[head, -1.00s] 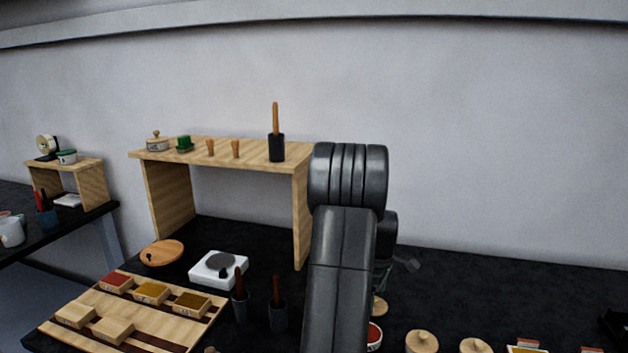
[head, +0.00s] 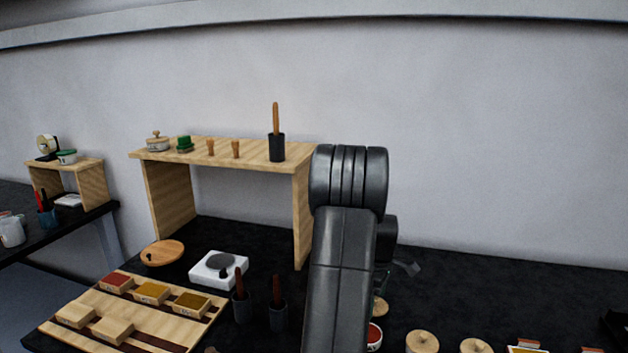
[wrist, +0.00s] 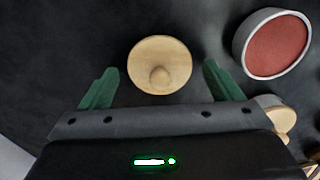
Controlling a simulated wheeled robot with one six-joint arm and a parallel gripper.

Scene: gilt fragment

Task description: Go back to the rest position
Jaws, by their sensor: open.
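My gripper (wrist: 160,88) shows in the wrist view with its two green fingers spread wide apart, open and holding nothing. A round wooden lid with a knob (wrist: 160,62) lies on the dark worktop beyond and between the fingertips in that picture. I cannot tell how far above it the gripper is. In the head view my arm stands upright right of the wooden shelf and hides most of the gripper.
A round tub with red contents (wrist: 277,45) lies right of the fingers in the wrist view. In the head view, a wooden shelf (head: 170,195), a white hot plate (head: 218,269), dark cups (head: 278,318) and a wooden tray (head: 195,327) stand left of my arm.

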